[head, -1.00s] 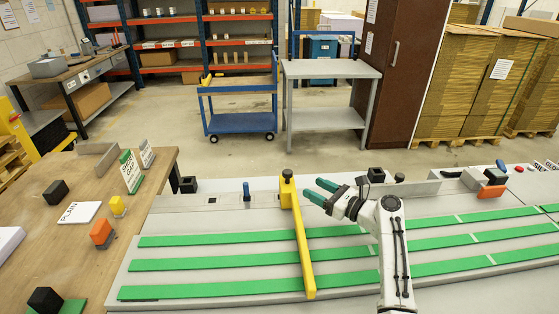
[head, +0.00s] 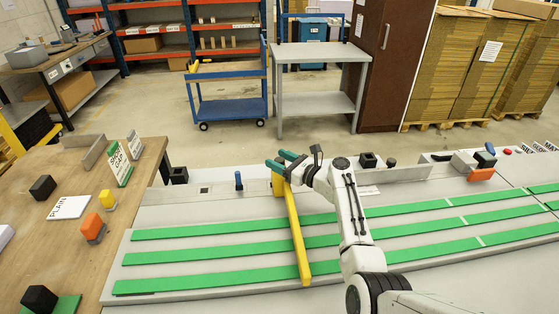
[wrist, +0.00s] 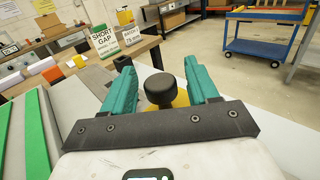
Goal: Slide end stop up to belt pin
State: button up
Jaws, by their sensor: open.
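The end stop is a long yellow bar (head: 297,238) lying across the green belts, with its head at the far edge of the bench. Its black knob (wrist: 159,89) stands between my fingers in the wrist view, with some yellow (wrist: 181,99) below it. My gripper (head: 277,160) is open around the knob, a teal finger on each side; I cannot tell whether either finger touches it. My gripper hides the knob in the head view. A blue upright pin (head: 239,181), which looks like the belt pin, stands left of the bar's head, with a gap between them.
A small black block (head: 179,175) stands at the bench's left end. A wooden table (head: 125,205) with signs and coloured blocks is at left. A grey rail (head: 400,174) and an orange block (head: 481,174) lie to the right along the back.

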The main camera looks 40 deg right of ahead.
jog(key=shift+c, duration=0.4)
grip_shut()
